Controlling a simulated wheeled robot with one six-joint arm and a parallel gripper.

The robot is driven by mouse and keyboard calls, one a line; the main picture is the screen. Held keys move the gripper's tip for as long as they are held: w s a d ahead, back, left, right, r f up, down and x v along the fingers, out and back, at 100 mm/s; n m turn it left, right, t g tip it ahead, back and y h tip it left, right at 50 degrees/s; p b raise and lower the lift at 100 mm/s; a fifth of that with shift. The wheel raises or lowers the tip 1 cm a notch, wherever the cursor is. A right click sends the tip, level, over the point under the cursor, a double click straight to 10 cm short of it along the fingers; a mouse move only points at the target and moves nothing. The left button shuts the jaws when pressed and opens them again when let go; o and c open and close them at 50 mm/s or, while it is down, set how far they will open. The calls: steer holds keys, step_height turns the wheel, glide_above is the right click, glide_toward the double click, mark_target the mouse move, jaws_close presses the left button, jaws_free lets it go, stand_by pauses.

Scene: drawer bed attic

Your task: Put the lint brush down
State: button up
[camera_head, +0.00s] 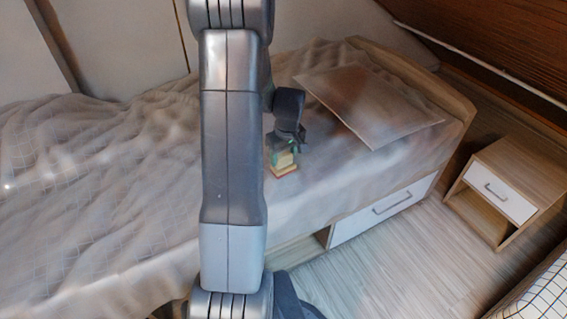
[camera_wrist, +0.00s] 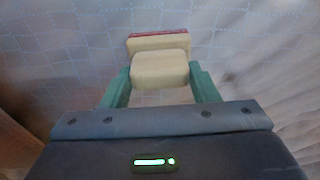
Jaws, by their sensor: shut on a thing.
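My gripper (camera_wrist: 160,88) has its two green fingers on either side of a cream block-shaped thing with a red edge, which I take as the lint brush (camera_wrist: 159,68). The fingers are shut on its near cream part. In the head view the brush (camera_head: 284,170) shows just below my gripper (camera_head: 283,150), over the bed (camera_head: 140,200) near its front edge. I cannot tell whether the brush touches the bedspread. Part of the brush is hidden by my gripper in the head view.
A pillow (camera_head: 372,100) lies on the bed to the right of my gripper. A white drawer (camera_head: 385,208) is in the bed's front side, with an open compartment beside it. A nightstand (camera_head: 505,190) stands at the right. The bedspread left of my arm is clear.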

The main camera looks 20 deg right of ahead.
mark_target(283, 162)
step_height(283, 162, down, 3)
steer(key=shift+r, duration=0.1)
steer(key=shift+c, duration=0.4)
steer(key=o, duration=1)
steer(key=shift+c, duration=0.2)
steer(key=shift+f, duration=0.2)
step_height(283, 162, up, 14)
steer(key=s+p, duration=0.2)
steer(key=shift+d+f, duration=0.15)
steer(key=shift+d, duration=0.1)
steer(key=shift+f, duration=0.15)
